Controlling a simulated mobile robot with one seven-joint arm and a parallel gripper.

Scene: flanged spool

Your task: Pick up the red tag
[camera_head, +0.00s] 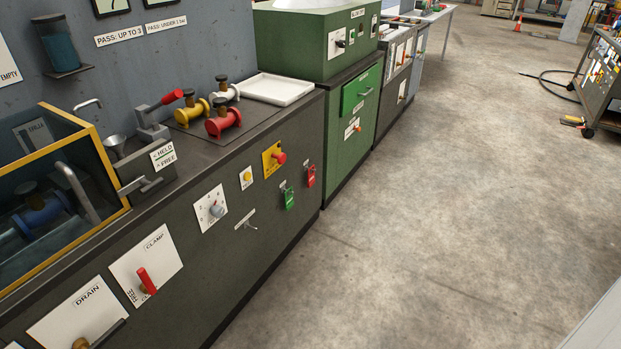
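The red tag (311,176) hangs on the dark front face of the bench, near its right end. It hangs from a small hook or peg at its top. A green tag (289,198) hangs just to its left and a little lower in the picture, apart from it. Both tags are fully visible. My gripper is not in view.
The bench front (240,290) carries a yellow panel with a red knob (275,159), a dial (216,210) and a red clamp lever (147,281). Red, yellow and white spools and a white tray (276,89) stand on top. A green cabinet (350,117) adjoins. The concrete floor (430,210) in front is clear.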

